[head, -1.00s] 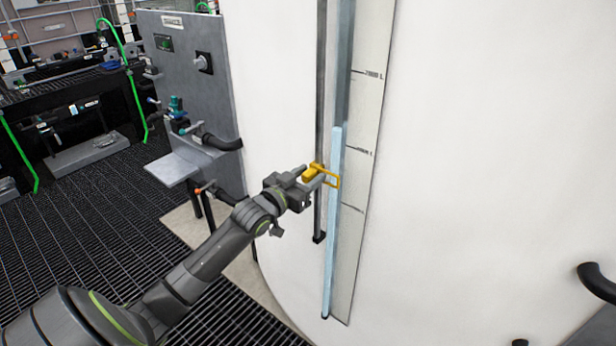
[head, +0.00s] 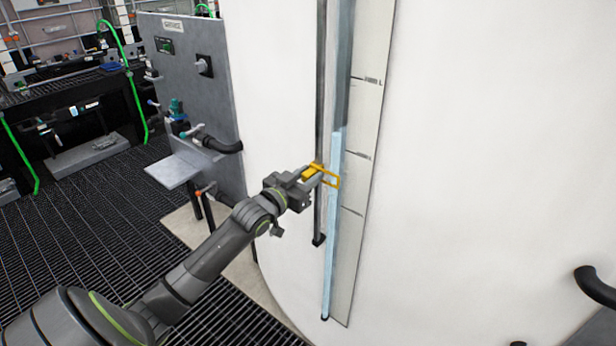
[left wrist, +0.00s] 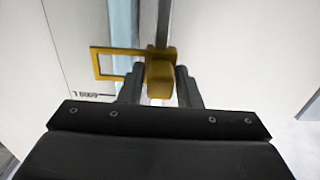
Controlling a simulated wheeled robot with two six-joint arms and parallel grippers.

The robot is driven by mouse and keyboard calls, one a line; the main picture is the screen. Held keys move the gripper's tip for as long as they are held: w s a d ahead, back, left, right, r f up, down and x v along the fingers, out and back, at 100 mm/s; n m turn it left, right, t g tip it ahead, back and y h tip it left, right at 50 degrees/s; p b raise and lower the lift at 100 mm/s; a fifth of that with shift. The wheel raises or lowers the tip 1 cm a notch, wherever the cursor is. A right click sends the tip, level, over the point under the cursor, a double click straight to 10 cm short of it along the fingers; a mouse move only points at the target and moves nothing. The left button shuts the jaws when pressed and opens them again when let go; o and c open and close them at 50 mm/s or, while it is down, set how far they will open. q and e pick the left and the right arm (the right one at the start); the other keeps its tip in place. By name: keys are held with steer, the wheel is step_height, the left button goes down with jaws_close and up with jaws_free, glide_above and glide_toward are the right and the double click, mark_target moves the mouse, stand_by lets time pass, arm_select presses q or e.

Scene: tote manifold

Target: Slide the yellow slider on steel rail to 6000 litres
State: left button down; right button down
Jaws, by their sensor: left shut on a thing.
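The yellow slider (head: 313,172) sits on a dark steel rail (head: 319,120) on the white tank. Its open rectangular pointer frame (head: 338,182) reaches right across the light-blue level tube (head: 333,230) to the edge of the scale strip (head: 349,220). My left gripper (head: 312,178) is shut on the slider's block, with one finger on each side of the block (left wrist: 160,80) in the left wrist view. That view shows an upside-down label (left wrist: 86,95) that looks like 6000 L, just beyond the pointer frame (left wrist: 112,64). In the head view, the nearest mark (head: 360,156) is slightly above the frame. My right gripper is out of view.
A grey panel (head: 190,75) with valves and a small shelf (head: 173,170) stands left of the tank. A black curved pipe (head: 597,287) is at the lower right. The tank wall around the rail is otherwise clear.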

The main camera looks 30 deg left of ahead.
mark_target(316, 145)
arm_select(q)
step_height(316, 145, up, 8)
steer(key=p, duration=0.5)
steer(key=shift+f+p, duration=0.25)
steer(key=shift+p, duration=0.1)
steer(key=c, duration=1.2)
jaws_free()
steer(key=shift+f, duration=0.1)
steer(key=shift+c, duration=0.2)
steer(key=shift+s+a+f, duration=0.1)
steer(key=shift+s, duration=0.45)
steer(key=s+a, duration=0.1)
steer(key=s, duration=1.5)
steer(key=shift+s, duration=0.15)
steer(key=shift+a, duration=0.1)
